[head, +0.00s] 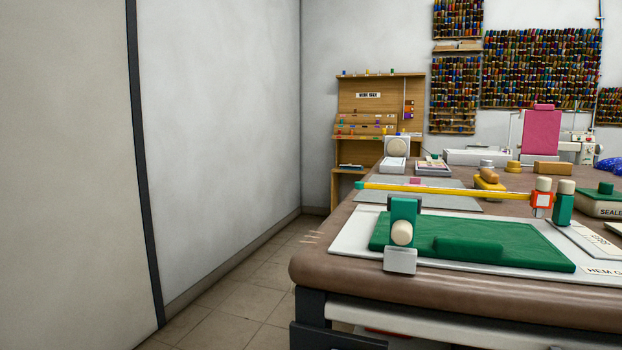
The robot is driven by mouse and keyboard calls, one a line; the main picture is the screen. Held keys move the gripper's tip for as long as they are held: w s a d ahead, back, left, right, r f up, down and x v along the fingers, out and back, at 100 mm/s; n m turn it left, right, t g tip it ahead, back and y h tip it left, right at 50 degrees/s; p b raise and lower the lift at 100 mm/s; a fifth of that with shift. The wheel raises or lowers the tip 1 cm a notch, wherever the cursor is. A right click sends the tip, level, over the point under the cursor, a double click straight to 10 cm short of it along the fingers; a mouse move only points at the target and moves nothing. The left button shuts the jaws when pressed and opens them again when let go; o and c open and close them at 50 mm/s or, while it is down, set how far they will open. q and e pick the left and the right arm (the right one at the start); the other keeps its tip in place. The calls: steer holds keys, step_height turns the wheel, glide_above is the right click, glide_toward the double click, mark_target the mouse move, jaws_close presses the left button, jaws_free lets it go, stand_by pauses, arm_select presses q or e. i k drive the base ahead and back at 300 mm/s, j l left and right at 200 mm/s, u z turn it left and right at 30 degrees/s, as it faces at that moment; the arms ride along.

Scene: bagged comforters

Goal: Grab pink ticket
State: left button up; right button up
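A small flat pink piece (415,181) lies on a grey mat (455,184) toward the far left of the work table (340,210). It is partly hidden behind a yellow bar, and I cannot read any marking on it. A larger upright pink panel (541,131) stands at the back right of the table, in front of a white machine. I cannot tell which of the two is the ticket. Neither of my grippers shows in the head view.
A white board with a green pad (470,240) fills the table's near side. A green block with a cream knob (402,232) stands at its left, below the yellow bar (445,190). A wooden desk (378,110) stands behind. The tiled floor (250,285) at left is clear.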

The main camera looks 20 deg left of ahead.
mark_target(413, 181)
steer(key=j+u, duration=0.3)
steer(key=i+j+u, duration=0.15)
steer(key=j+u, duration=0.15)
steer(key=i+j+u, duration=0.15)
steer(key=j+u, duration=0.15)
steer(key=i+j+u, duration=0.3)
steer(key=i+j, duration=0.15)
steer(key=i+j+u, duration=0.3)
steer(key=i+l+z, duration=0.15)
steer(key=i+z, duration=0.6)
steer(key=i, duration=0.25)
steer(key=i+j+z, duration=0.2)
steer(key=i+z, duration=0.45)
steer(key=i, duration=0.2)
steer(key=i+j+z, duration=0.55)
steer(key=i, duration=0.3)
steer(key=l, duration=0.05)
